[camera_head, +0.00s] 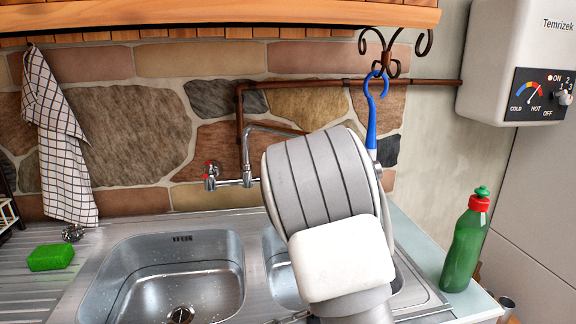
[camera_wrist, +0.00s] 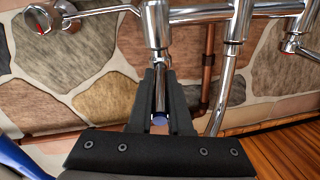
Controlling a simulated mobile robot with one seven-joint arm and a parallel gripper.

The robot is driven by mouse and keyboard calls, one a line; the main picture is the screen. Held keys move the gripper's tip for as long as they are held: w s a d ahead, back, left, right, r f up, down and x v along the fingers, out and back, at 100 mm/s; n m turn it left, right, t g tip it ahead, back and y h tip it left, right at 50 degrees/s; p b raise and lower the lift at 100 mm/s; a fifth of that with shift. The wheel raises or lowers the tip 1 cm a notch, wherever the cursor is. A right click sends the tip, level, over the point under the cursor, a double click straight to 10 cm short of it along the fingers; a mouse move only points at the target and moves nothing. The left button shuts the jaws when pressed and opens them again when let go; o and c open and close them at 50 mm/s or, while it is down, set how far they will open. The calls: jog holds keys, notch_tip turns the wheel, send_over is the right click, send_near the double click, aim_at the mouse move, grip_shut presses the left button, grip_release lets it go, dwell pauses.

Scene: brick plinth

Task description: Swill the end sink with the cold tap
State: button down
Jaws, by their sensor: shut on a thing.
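The chrome tap set (camera_head: 247,177) is on the stone wall, with a red-marked handle (camera_head: 210,170) at its left end and a spout (camera_head: 262,128) rising and bending right behind my arm. In the wrist view, which is upside down, my gripper (camera_wrist: 161,90) is shut on a chrome tap handle (camera_wrist: 160,92) with a blue end. The spout (camera_wrist: 226,75) stands beside it. The left basin (camera_head: 165,270) is wet with drops. The right basin (camera_head: 280,270) is mostly hidden by my arm. The spout's outlet and any running water are hidden.
A blue-handled tool (camera_head: 371,115) hangs from a scrolled hook close to my arm. A green bottle (camera_head: 466,243) stands right of the sinks. A green sponge (camera_head: 51,257) lies on the left drainer below a checked cloth (camera_head: 58,140). A white heater (camera_head: 510,60) is at upper right.

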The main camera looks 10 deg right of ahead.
jog(key=c, duration=1)
grip_release()
jog(key=shift+f, duration=0.25)
jog(key=shift+c, duration=0.2)
jog(key=shift+o, duration=1)
jog(key=shift+r, duration=0.2)
jog(key=shift+s, duration=0.1)
jog(key=s+d, duration=0.2)
jog(key=s, duration=1.5)
